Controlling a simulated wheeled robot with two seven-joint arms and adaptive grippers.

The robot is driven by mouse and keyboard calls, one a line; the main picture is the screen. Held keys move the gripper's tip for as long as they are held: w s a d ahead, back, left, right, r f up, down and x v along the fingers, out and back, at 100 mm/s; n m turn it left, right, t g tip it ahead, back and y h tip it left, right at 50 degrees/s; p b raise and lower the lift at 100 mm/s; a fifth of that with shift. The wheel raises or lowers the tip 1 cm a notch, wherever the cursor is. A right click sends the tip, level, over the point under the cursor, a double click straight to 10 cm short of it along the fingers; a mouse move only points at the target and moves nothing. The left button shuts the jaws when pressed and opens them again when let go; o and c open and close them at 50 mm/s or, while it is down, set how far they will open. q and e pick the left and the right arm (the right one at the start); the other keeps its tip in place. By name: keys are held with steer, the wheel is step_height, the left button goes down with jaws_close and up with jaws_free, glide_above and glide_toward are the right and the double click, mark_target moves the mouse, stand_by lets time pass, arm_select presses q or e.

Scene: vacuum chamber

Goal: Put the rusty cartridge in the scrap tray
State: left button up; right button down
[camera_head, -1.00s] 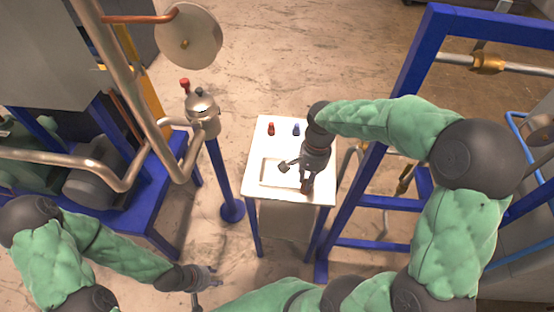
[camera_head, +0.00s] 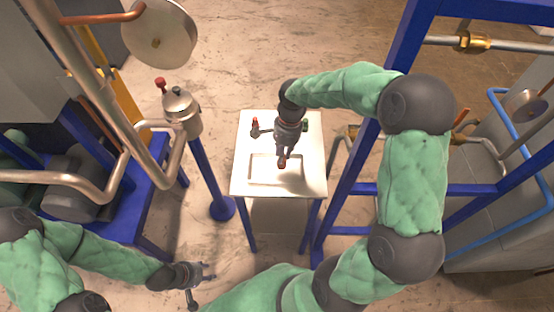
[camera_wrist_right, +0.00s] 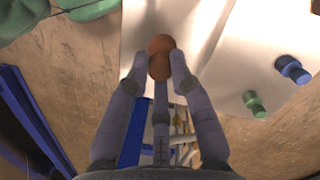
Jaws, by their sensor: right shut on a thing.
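The rusty cartridge (camera_wrist_right: 160,57) is a reddish-brown cylinder gripped between the fingertips of my right gripper (camera_wrist_right: 158,72) in the right wrist view. In the head view my right gripper (camera_head: 283,156) points down over the shallow rectangular tray (camera_head: 250,171) on the white table, with the cartridge (camera_head: 283,162) at its tips. I cannot tell how high it is above the tray floor. My left gripper (camera_head: 203,274) is open and empty, low at the left, away from the table.
The white table (camera_head: 238,185) also bears a red cartridge (camera_head: 255,122) at its back left. A blue post with a metal vessel (camera_head: 182,112) is left; a blue frame (camera_head: 376,150) is right.

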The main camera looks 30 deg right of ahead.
steer(key=shift+w+a+f+b, duration=0.15)
steer(key=shift+w+f, duration=0.35)
steer(key=shift+f, duration=0.6)
steer(key=shift+w+d+f+b, duration=0.1)
steer(key=shift+w+f+b, duration=0.3)
steer(key=shift+f, duration=0.65)
steer(key=shift+w+a+f+b, duration=0.1)
steer(key=shift+w+f, duration=0.5)
steer(key=shift+f, duration=0.5)
steer(key=shift+f, duration=0.1)
steer(key=c, duration=1.1)
jaws_free()
steer(key=r+p, duration=0.1)
steer(key=r, duration=0.3)
steer(key=d+r+p, duration=0.1)
steer(key=r, duration=0.7)
steer(key=shift+w+d+p, duration=0.15)
steer(key=shift+d+p, duration=0.25)
